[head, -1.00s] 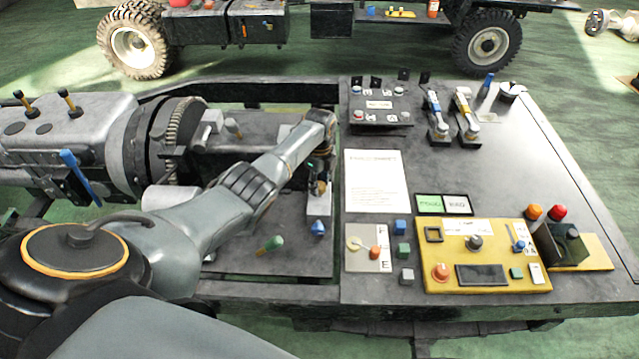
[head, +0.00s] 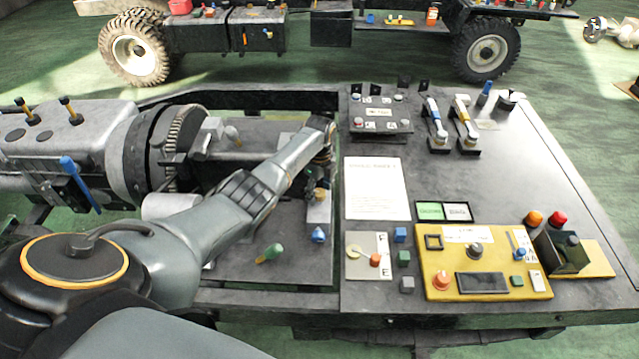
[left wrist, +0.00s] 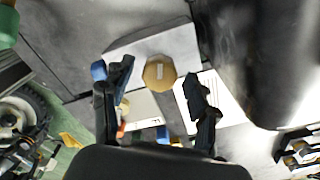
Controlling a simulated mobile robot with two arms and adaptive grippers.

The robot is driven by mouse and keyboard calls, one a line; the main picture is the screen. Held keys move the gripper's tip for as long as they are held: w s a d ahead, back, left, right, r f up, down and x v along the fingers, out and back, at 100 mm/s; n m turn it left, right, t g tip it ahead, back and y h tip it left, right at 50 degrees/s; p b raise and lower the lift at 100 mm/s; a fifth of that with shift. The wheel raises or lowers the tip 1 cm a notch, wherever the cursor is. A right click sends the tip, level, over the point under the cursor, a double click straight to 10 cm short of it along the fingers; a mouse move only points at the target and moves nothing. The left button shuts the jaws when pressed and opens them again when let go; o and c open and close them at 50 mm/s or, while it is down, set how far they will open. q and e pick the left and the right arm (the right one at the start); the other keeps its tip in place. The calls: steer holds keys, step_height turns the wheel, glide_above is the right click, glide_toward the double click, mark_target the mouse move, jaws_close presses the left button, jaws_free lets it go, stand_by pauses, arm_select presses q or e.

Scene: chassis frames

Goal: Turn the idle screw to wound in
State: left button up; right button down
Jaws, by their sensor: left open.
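The idle screw appears as a brass hexagonal head (left wrist: 159,72) with a pale slot mark, on a light grey block (left wrist: 150,42) in the left wrist view. In the head view the brass head (head: 319,195) shows on the grey block (head: 318,212), just under my left gripper (head: 315,180). My left gripper is open, its dark fingers (left wrist: 156,84) on either side of the brass head in the picture, with gaps on both sides. I cannot tell how far above the head the fingertips are. My right gripper is not in view.
A paper sheet (head: 376,188) and a yellow control panel (head: 485,270) lie to the right. A large grey engine housing (head: 60,150) is at left.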

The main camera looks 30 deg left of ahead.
mark_target(320, 193)
arm_select(q)
step_height(320, 193, up, 12)
stand_by(0.4)
steer(key=shift+f, duration=0.15)
